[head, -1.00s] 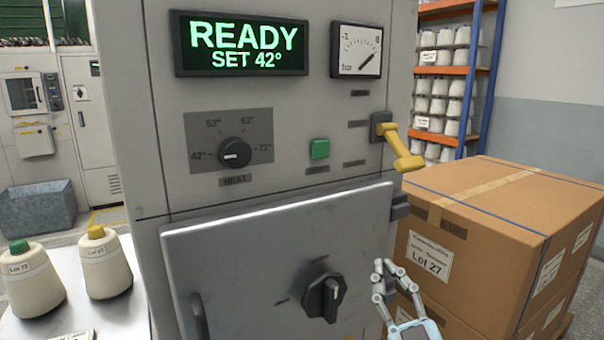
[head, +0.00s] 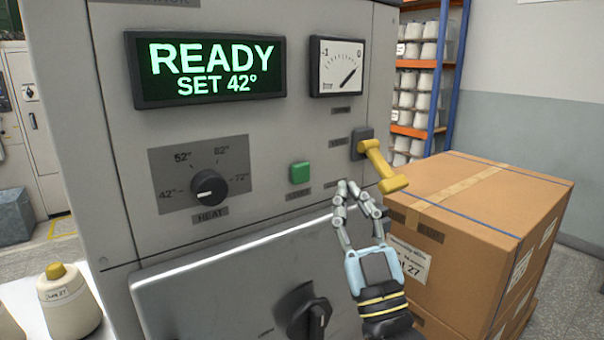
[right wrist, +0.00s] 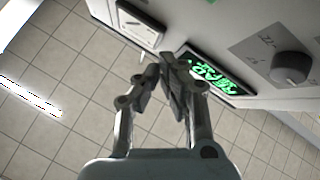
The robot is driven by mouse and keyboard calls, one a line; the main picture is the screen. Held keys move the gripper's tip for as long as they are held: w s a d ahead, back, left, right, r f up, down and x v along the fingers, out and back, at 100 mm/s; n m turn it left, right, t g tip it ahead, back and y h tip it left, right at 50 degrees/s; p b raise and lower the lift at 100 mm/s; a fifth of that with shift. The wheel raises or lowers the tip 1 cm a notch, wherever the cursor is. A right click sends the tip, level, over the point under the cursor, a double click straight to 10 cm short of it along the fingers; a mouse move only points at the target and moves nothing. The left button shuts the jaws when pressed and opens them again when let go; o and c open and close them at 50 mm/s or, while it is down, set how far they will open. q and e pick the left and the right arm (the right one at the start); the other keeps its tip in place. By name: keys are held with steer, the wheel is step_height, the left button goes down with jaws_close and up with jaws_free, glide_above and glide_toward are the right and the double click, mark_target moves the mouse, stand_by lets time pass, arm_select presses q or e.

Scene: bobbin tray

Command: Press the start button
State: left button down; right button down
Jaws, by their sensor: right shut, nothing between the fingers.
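The green start button (head: 300,173) sits on the grey machine panel, to the right of the heat knob. Its label below is small and hard to read. My left gripper is not in view.
The display (head: 208,68) reads READY SET 42°. The heat knob (head: 208,187) points to about 42°. A yellow lever (head: 382,166) sticks out just right of my right gripper. A door knob (head: 308,312) protrudes below. A cardboard box (head: 480,215) stands at right.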

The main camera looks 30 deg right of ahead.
mark_target(309, 178)
steer(key=w+b, duration=0.3)
steer(key=w, duration=0.5)
steer(key=shift+w+a+b, duration=0.25)
steer(key=shift+a+b, duration=0.1)
steer(key=shift+w, duration=0.15)
stand_by(1.0)
steer(key=shift+w, duration=0.3)
steer(key=shift+w+b, duration=0.35)
steer(key=shift+w, duration=0.1)
stand_by(0.7)
steer(key=shift+s, duration=0.15)
steer(key=shift+s+p, duration=0.5)
steer(key=shift+s, duration=0.25)
steer(key=shift+s, duration=0.1)
